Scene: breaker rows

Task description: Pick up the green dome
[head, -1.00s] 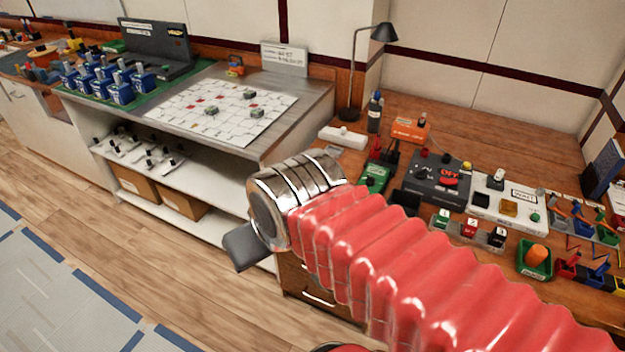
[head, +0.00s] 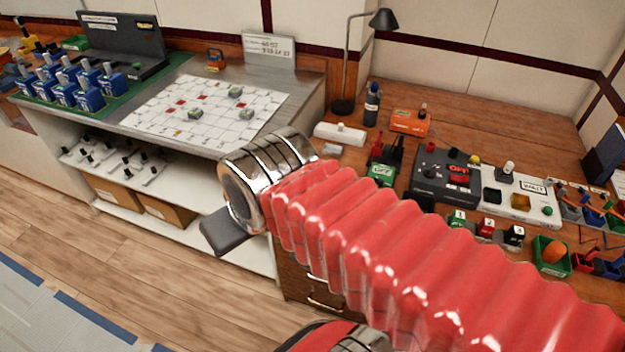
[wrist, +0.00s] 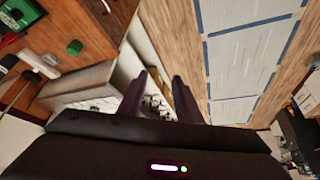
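A small green rounded piece (wrist: 74,47), which looks like the green dome, sits on the wooden bench top in the upper left of the wrist view. I cannot pick it out surely in the head view, where my red bellows arm covers part of the bench. My gripper (wrist: 160,76) is open and empty in the wrist view. Its two dark fingers stand apart over the shelf and floor area, off to the right of the green piece and not touching it.
The wooden bench (head: 470,125) holds a dark OFF box (head: 445,178), a white WAIT box (head: 515,197), a green tray with an orange ball (head: 553,266), and a lamp (head: 345,60). A metal-topped table with a white grid sheet (head: 215,108) stands left. Open floor lies lower left.

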